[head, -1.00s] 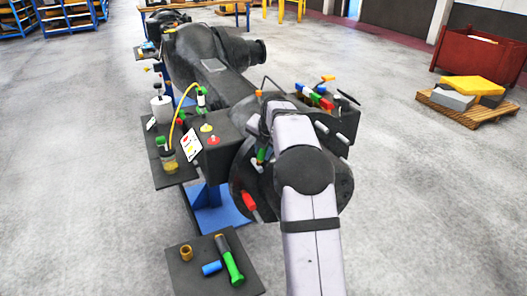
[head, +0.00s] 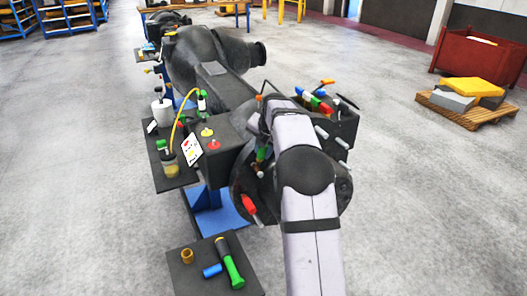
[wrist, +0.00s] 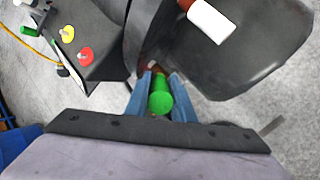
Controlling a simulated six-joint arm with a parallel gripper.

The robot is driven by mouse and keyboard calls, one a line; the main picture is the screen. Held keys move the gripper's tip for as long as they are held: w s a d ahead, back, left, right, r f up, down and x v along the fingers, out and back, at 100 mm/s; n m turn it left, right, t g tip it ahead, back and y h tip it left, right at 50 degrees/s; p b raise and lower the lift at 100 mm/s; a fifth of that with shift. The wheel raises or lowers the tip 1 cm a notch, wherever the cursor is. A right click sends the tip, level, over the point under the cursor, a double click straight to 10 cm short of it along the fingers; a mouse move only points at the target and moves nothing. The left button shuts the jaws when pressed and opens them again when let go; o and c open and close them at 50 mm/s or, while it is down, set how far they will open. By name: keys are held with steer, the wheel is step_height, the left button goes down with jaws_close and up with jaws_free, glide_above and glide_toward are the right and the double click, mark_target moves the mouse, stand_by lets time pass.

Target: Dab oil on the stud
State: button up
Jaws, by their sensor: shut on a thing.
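My gripper (wrist: 160,78) has its two blue fingers shut on a green-handled tool (wrist: 160,100), seen almost end-on in the wrist view. A reddish-brown part (wrist: 152,66) shows just beyond the fingers, against the dark casting (wrist: 235,60); I cannot tell whether the tool touches it. In the head view the green handle (head: 261,153) shows beside the front of the casting, partly hidden by my arm. The stud cannot be told apart with certainty. A jar with yellowish contents (head: 170,166) stands on the side shelf, left of the casting.
A red-and-white peg (head: 249,203) sticks out low on the casting's front. Yellow and red knobs (head: 210,138) sit on its left side. A low dark table (head: 235,285) holds a green-handled tool, a blue cylinder and a brass piece.

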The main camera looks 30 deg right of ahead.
steer(key=shift+r+p, duration=0.85)
steer(key=shift+r, duration=0.4)
